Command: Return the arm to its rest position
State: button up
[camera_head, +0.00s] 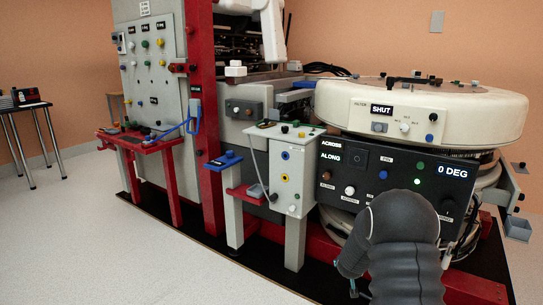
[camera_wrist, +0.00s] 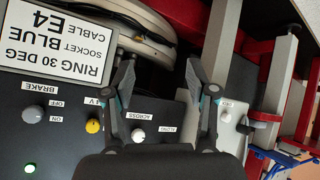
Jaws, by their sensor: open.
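My arm (camera_head: 402,235) is in the lower right of the head view, in front of the black control panel (camera_head: 365,173) of the ring machine. In the wrist view my gripper (camera_wrist: 162,65) is open, with two dark fingers apart and nothing between them. The black panel lies beyond the fingers, with a white knob (camera_wrist: 138,135) close to the left finger. The gripper is mostly hidden behind my arm in the head view. I cannot tell whether the fingers touch the panel.
The cream ring (camera_head: 450,112) overhangs the panel, whose display (camera_head: 453,171) reads 0 DEG. A grey pedestal box (camera_head: 286,170) and a red post (camera_head: 201,100) stand left. A white label plate (camera_wrist: 55,45) reads RING 30 DEG. Pale floor (camera_head: 60,240) is clear at left.

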jog(key=s+a+r+m+g+y, duration=0.1)
jog(key=s+a+r+g+y, duration=0.3)
jog(key=s, duration=0.8)
jog(key=s+a+r+g, duration=0.2)
jog(key=s+a+r, duration=0.45)
jog(key=s, duration=0.55)
jog(key=s+r+t, duration=0.1)
jog(key=s+r, duration=0.6)
jog(key=s, duration=0.4)
jog(key=s+a+r+h, duration=0.1)
jog(key=s+r, duration=0.7)
jog(key=s, duration=0.3)
jog(key=shift+n+t, duration=0.3)
jog(key=shift+t, duration=0.1)
jog(key=shift+s, duration=0.1)
